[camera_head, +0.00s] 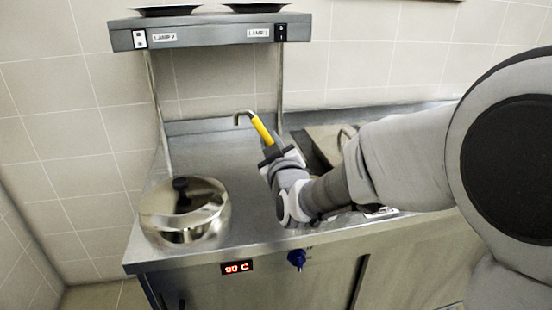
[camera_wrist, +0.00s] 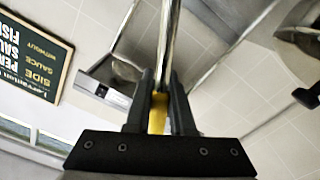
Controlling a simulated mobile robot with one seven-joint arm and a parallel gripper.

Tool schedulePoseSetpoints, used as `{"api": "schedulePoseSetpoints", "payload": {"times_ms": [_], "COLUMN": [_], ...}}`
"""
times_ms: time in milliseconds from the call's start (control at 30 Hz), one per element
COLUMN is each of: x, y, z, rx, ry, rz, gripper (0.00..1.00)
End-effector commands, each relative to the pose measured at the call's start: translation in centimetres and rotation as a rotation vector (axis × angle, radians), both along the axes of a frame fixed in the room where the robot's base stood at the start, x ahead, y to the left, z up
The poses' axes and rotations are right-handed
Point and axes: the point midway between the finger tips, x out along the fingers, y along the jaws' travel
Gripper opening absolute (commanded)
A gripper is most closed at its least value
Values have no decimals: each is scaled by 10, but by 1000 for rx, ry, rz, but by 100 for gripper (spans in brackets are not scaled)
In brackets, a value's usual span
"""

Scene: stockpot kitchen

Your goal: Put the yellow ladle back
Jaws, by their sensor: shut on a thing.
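The yellow ladle (camera_head: 260,129) is held in my gripper (camera_head: 268,150) above the steel counter. Its yellow handle sticks up and to the left from the jaws and ends in a bent metal hook. In the wrist view, my gripper (camera_wrist: 160,88) is shut on the yellow handle (camera_wrist: 157,115), with a metal shaft running beyond the fingers. I cannot make out the ladle's bowl in the head view.
A raised lamp shelf (camera_head: 210,32) on thin posts spans the back. A partly hidden lidded container (camera_head: 322,140) is right of my gripper. The counter's (camera_head: 215,160) middle left is clear.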

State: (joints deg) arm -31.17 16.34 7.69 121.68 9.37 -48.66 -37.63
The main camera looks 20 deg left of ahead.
Motion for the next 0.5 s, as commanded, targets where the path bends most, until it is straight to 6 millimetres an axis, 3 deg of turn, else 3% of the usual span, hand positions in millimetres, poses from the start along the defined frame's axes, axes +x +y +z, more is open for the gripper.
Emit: {"api": "schedulePoseSetpoints", "payload": {"times_ms": [233,500], "x": [0,0], "y": [0,0], "z": [-35,-37], "rx": [-1,0], "ry": [1,-1], "rz": [0,0], "gripper": [0,0]}}
